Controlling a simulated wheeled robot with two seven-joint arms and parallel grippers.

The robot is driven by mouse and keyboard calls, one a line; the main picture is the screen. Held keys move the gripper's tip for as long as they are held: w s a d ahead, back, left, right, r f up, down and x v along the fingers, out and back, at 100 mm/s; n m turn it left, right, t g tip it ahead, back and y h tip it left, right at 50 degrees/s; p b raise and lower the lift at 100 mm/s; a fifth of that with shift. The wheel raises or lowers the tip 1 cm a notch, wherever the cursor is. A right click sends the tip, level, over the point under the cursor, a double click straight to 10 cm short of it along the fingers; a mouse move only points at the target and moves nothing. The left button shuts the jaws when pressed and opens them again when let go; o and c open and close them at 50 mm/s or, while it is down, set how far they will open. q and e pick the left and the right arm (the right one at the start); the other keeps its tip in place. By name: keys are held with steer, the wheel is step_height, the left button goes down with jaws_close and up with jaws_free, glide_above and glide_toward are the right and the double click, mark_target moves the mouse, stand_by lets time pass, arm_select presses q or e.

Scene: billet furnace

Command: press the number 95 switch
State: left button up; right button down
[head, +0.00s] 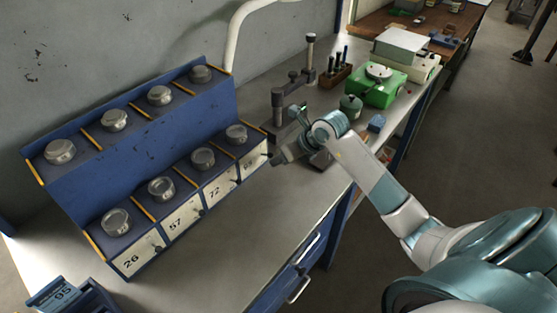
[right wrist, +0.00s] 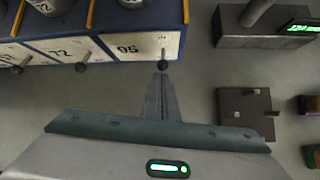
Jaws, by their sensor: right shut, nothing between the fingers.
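The blue rack (head: 150,150) stands on the bench at the left, with round metal-lidded jars on two levels. White labels 26, 57, 72 and 95 run along its lower front, each with a small dark toggle switch. The 95 label (right wrist: 128,47) is at the right end, and its switch (right wrist: 163,65) shows in the right wrist view. My right gripper (head: 277,159) is shut and empty. In the right wrist view its fingertips (right wrist: 162,78) sit right at the 95 switch; I cannot tell whether they touch. My left gripper is out of view.
A blue holder with a 95 tag (head: 55,296) is at the lower left. A metal stand (head: 280,105) is behind my right gripper. A green scale (head: 380,85) and a rack of tools (head: 337,75) are farther back. Bare bench lies before the rack.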

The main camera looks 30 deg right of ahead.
stand_by(0.3)
steer(key=b+v, duration=0.5)
steer(key=v, duration=1.2)
steer(key=shift+r, duration=0.15)
steer(key=shift+s+d, duration=0.1)
steer(key=shift+s, duration=0.1)
